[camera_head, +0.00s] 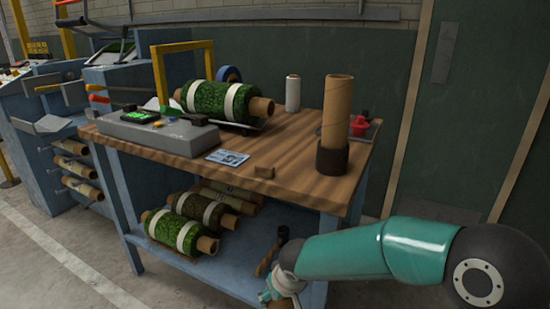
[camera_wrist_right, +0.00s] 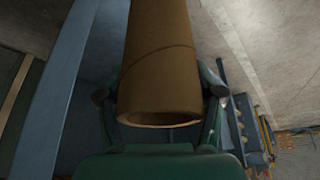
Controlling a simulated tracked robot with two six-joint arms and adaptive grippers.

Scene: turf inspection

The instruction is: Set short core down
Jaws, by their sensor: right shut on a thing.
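The short core, a brown cardboard tube (camera_wrist_right: 160,65), lies between the fingers of my right gripper (camera_wrist_right: 160,94) in the right wrist view, its open end toward the palm. The wooden bench top (camera_head: 290,190) is above the gripper. My left gripper is not in view.
A tall cardboard tube (camera_head: 338,112) stands in a dark holder (camera_head: 332,158) at the bench's right end. A turf roll (camera_head: 222,101), a white spool (camera_head: 293,93), a grey device (camera_head: 165,137) and a card (camera_head: 228,158) are on top. More rolls lie on the lower shelf (camera_head: 235,262).

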